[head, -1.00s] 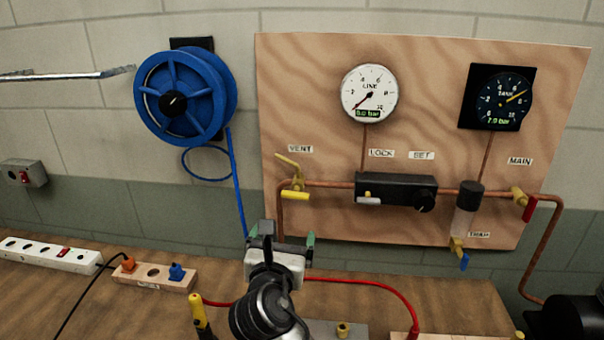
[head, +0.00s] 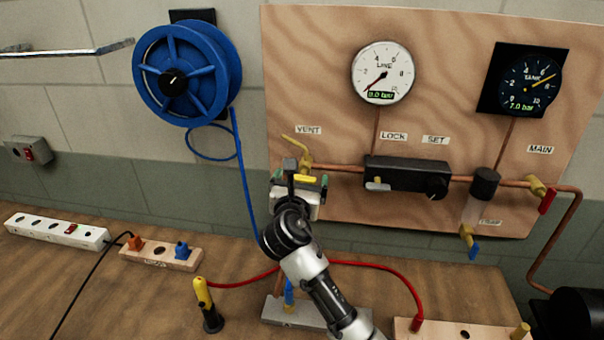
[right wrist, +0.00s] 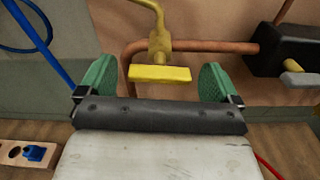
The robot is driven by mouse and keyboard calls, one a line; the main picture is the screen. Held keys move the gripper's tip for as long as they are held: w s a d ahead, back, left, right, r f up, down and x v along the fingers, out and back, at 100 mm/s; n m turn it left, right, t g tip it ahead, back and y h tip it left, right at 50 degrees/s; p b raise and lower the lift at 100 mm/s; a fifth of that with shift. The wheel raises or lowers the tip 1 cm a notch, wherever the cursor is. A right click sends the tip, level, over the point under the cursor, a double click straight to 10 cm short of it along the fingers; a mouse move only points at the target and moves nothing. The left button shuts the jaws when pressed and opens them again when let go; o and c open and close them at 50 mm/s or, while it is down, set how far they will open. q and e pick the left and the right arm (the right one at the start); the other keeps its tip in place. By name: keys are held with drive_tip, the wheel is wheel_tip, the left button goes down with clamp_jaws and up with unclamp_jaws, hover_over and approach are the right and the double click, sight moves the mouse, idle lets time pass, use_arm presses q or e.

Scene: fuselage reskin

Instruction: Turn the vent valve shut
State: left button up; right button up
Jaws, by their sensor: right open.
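The vent valve (head: 306,179) is on the copper pipe under the VENT label (head: 308,131). Its yellow bar handle lies level across the valve, and a yellow spout rises behind it. In the right wrist view the handle (right wrist: 160,73) lies between the green fingertips, with a gap on both sides. My right gripper (head: 300,178) is open in front of the valve, and its body hides part of the pipe in the head view. The line gauge (head: 382,73) reads 0.0 bar. My left gripper is not in view.
The black regulator (head: 407,175) sits right of the valve on the plywood board (head: 330,60). A blue hose hangs from the reel (head: 187,75) left of the gripper. The bench below holds a power strip (head: 55,230), a socket block (head: 160,252) and a red cable (head: 385,267).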

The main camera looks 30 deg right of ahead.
drive_tip(key=shift+w+d, duration=0.35)
drive_tip(key=shift+w, duration=0.1)
drive_tip(key=c, duration=0.9)
drive_tip(key=shift+c, duration=0.2)
